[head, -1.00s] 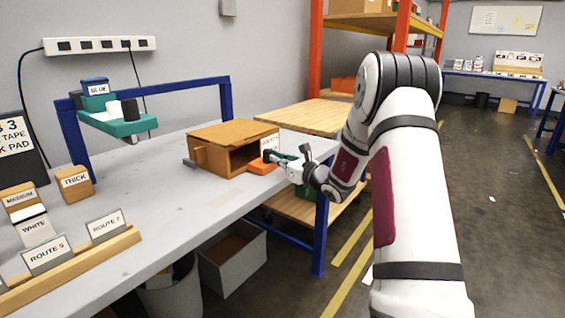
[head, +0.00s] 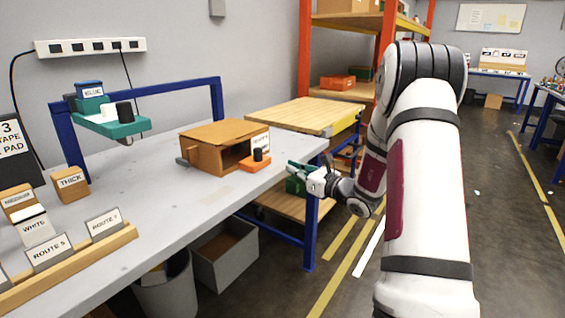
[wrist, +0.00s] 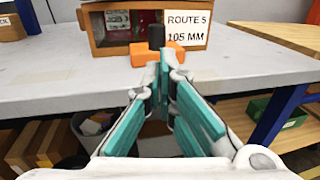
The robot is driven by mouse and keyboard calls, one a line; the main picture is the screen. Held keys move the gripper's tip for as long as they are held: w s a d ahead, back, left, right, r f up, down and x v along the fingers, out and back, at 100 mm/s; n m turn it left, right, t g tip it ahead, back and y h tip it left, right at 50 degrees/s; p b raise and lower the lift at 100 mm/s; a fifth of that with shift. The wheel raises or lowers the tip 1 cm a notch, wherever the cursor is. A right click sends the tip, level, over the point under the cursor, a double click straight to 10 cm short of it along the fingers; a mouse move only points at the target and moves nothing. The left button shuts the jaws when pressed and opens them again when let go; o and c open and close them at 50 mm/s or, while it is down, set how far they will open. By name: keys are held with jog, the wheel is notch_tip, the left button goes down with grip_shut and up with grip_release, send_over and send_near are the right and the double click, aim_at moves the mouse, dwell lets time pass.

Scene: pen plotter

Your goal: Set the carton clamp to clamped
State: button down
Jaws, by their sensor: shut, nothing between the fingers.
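The brown carton (head: 205,148) stands on the grey workbench with its open front facing the aisle. At its front right corner is the orange clamp (head: 254,163) with an upright black knob (head: 258,154). My gripper (head: 292,168) has teal fingers. It is shut and empty, to the right of the clamp near the bench edge, apart from it. In the wrist view my gripper (wrist: 164,62) partly overlaps the clamp.
The grey bench (head: 150,205) carries label blocks and a wooden card rail (head: 70,265) at the left. A teal glue station (head: 112,125) stands behind. A wooden-topped cart (head: 300,115) is beyond the bench's right end. A grey bin (head: 225,258) is below.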

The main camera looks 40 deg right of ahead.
jog(key=shift+s+d, duration=0.15)
jog(key=shift+s, duration=0.85)
